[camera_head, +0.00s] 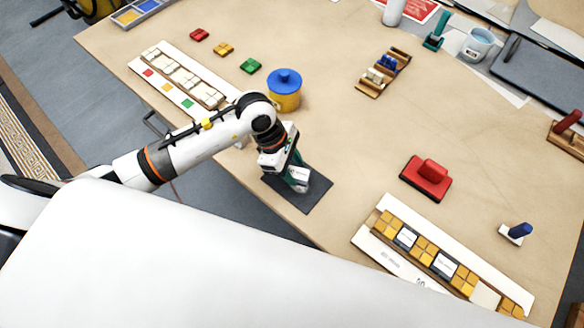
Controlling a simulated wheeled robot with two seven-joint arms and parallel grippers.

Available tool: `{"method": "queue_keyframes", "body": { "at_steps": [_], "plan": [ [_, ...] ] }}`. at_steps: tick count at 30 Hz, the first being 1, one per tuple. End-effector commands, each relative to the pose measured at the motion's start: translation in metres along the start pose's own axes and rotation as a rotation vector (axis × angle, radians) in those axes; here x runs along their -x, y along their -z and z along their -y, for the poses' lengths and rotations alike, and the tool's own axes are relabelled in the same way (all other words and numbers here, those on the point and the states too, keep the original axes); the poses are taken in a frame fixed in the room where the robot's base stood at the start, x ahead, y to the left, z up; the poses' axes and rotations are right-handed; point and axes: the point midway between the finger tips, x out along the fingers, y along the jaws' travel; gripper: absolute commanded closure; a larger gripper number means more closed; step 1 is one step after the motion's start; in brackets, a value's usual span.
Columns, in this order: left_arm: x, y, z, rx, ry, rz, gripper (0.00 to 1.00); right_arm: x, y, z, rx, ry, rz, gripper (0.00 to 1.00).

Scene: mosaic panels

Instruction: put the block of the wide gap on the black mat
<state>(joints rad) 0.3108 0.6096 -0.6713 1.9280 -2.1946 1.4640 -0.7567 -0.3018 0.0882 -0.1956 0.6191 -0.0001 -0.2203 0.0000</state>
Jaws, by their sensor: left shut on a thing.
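The black mat (313,194) lies on the table near its front edge, just left of the middle. My left gripper (298,183) is over the mat, pointing down and shut on a small pale block (300,174), which the fingers partly hide. I cannot tell whether the block touches the mat. A mosaic panel (388,256) at the lower right holds yellow tiles, with pale dark-edged sections (445,265) between them and a plain pale section (485,295) near its right end. My right gripper is not in view.
A blue-lidded yellow pot (284,92) stands close behind my left gripper. A second panel (146,72) with cream tiles lies at left. A red stamp-like block (427,178) and a blue-handled tool (517,233) are at right. The table's middle is clear.

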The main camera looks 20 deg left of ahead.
Motion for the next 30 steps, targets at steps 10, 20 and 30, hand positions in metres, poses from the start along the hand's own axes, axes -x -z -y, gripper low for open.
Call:
{"method": "queue_keyframes", "body": {
  "at_steps": [10, 20, 30],
  "plan": [
    [-0.024, -0.010, 0.000, -0.001, 0.000, 0.000, 0.80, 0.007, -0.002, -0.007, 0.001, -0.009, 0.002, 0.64],
    [-0.026, -0.011, 0.000, 0.000, -0.001, 0.001, 0.42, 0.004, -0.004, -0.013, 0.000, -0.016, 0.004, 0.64],
    [-0.025, -0.011, 0.000, 0.001, -0.001, 0.000, 0.33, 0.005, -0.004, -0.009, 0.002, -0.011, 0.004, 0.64]
  ]
}}
